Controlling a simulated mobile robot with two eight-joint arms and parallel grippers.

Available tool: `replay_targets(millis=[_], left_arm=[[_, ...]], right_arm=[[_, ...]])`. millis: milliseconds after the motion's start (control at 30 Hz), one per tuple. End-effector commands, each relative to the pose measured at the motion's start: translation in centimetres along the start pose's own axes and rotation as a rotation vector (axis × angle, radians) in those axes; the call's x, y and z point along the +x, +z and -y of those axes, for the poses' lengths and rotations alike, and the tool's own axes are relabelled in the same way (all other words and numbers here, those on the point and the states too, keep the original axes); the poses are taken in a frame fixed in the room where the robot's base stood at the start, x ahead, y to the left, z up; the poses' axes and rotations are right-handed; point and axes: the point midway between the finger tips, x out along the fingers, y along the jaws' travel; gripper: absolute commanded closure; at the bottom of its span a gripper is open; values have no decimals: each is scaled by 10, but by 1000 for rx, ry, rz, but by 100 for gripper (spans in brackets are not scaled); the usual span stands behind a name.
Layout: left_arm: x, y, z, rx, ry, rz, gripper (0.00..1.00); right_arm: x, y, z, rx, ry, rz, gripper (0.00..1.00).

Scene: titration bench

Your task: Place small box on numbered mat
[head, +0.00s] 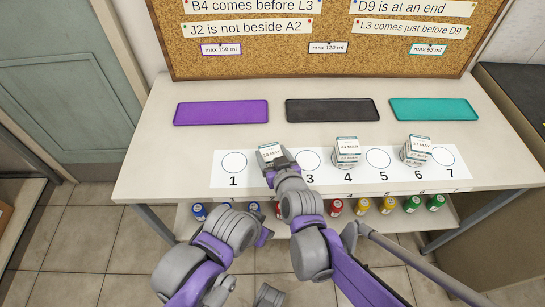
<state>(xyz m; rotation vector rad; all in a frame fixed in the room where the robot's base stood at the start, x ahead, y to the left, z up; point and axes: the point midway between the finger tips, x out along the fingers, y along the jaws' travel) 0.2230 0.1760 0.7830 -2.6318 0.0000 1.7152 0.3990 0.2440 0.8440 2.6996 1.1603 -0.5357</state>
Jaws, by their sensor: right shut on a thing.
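My right gripper (281,164) is shut on a small white box (270,152) with a date label, of which "MAY" can be read. The box is over the numbered mat (208,181), between circles 1 and 3, where the gripper hides the mat. I cannot tell whether the box touches the mat. Another small labelled box (346,146) stands at number 4, and what looks like a stack of small boxes (418,146) stands at number 6. Circles 1, 3, 5 and 7 look empty.
Purple (221,112), black (332,110) and teal (433,109) trays lie empty behind the mat on the white table (150,165). A corkboard (330,35) with written clues stands at the back. Several coloured bottles (361,206) stand on a lower shelf.

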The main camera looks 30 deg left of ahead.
Motion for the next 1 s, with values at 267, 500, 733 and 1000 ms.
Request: replay_targets(millis=[267, 500, 733, 1000], left_arm=[[3, 1, 0, 0, 0, 1, 50], [6, 2, 0, 0, 0, 2, 50], [6, 2, 0, 0, 0, 2, 50], [1, 0, 0, 0, 0, 0, 50]], right_arm=[[4, 9, 0, 1, 0, 0, 84], [5, 12, 0, 1, 0, 0, 16], [5, 12, 0, 1, 0, 0, 0], [-7, 8, 0, 1, 0, 0, 0]])
